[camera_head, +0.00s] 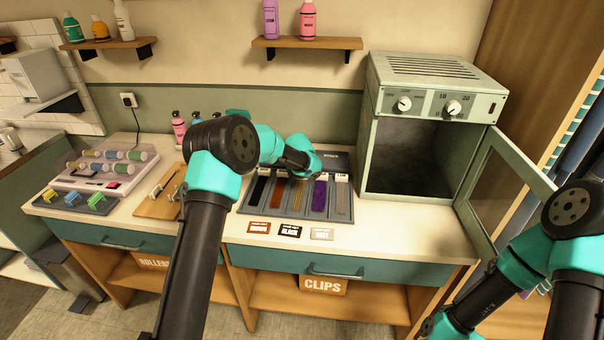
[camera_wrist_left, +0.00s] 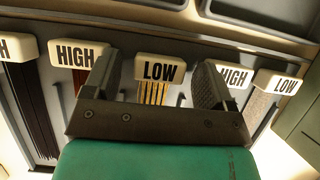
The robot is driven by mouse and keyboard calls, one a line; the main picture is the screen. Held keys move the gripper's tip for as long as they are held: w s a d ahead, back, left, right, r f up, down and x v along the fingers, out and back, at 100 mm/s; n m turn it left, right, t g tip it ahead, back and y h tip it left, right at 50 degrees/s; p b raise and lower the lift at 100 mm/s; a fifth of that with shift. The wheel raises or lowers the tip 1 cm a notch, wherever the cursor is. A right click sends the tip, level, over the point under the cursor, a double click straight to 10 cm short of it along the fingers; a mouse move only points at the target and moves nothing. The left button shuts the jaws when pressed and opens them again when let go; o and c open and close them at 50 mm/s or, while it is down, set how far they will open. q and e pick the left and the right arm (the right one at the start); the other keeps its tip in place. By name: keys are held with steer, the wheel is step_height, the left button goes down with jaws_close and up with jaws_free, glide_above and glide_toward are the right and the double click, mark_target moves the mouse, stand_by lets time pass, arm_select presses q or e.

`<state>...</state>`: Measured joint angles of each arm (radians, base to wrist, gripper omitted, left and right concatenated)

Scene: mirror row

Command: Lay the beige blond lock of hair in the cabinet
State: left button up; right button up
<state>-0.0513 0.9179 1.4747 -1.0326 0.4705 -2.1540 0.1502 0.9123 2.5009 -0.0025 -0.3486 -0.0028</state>
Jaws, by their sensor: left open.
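A golden-blond lock (camera_head: 299,196) lies in the middle slot of the grey tray (camera_head: 257,211); it is the closest match to beige blond. In the left wrist view this lock (camera_wrist_left: 154,92) hangs from a white tab marked LOW (camera_wrist_left: 160,70). My left gripper (camera_wrist_left: 157,66) is open and empty, its fingers on either side of that tab. In the head view my left gripper (camera_head: 303,174) is over the tray's back part and partly hidden by its arm. The cabinet (camera_head: 366,155) stands right of the tray, its glass door (camera_head: 507,185) swung open and its inside dark and empty-looking.
Black (camera_head: 259,190), copper (camera_head: 278,193), purple (camera_head: 320,196) and grey (camera_head: 342,200) locks lie in neighbouring slots. Small label cards (camera_head: 290,231) lie in front of the tray. Rollers on a stand (camera_head: 115,178) are at left. The open door juts forward past the counter.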

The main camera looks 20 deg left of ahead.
mark_target(300, 187)
arm_select(q)
steer(key=v, duration=1.2)
steer(key=shift+r, duration=0.1)
steer(key=shift+c, duration=0.3)
steer(key=shift+c, duration=0.8)
steer(key=shift+a, duration=0.1)
